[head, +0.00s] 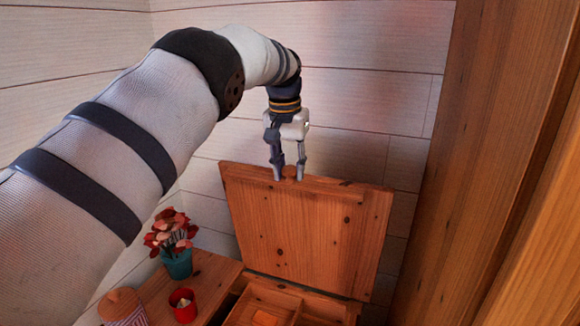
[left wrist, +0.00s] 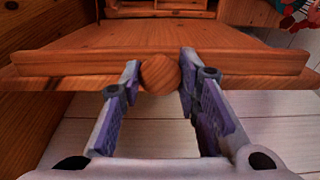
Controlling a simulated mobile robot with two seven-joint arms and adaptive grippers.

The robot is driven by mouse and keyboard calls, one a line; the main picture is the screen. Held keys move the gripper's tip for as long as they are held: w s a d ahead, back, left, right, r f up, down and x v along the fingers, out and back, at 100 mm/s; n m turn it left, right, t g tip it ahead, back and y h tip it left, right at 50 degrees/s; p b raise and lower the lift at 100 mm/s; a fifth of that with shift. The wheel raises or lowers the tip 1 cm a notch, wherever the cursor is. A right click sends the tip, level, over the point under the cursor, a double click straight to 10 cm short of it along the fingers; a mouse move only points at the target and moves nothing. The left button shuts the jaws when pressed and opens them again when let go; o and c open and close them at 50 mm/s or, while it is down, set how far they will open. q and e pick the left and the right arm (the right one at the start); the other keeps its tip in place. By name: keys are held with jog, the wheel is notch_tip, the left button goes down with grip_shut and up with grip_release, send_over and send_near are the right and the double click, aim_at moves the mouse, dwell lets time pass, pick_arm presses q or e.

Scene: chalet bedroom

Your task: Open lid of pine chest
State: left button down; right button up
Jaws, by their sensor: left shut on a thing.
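The pine chest (head: 262,294) stands against the plank wall in the head view. Its lid (head: 305,235) is raised and stands near upright, with its underside facing me. My left gripper (head: 289,174) is at the lid's top edge, shut on the round wooden knob (head: 289,171). In the left wrist view the knob (left wrist: 159,74) sits between the two fingers, at the edge of the lid (left wrist: 200,64). The chest's inside shows in part, with a divided compartment and a small orange thing (head: 264,318) in it. My right gripper is not in view.
Left of the chest is a wooden surface (head: 214,276) with a teal pot of red flowers (head: 176,262), a red cup (head: 183,304) and a round wooden-lidded jar (head: 120,305). A tall wooden panel (head: 465,160) rises close on the right. The plank wall is right behind the lid.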

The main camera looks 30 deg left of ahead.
pick_arm(q)
jog(key=shift+s+f, duration=0.2)
jog(key=shift+f, duration=0.3)
jog(key=c, duration=1.3)
grip_release()
jog(key=shift+o, duration=0.6)
jog(key=shift+w, duration=0.15)
jog(key=shift+r, duration=0.15)
jog(key=shift+r, duration=0.35)
notch_tip(320, 180, up, 11)
jog(key=s, duration=0.2)
jog(key=shift+d, duration=0.2)
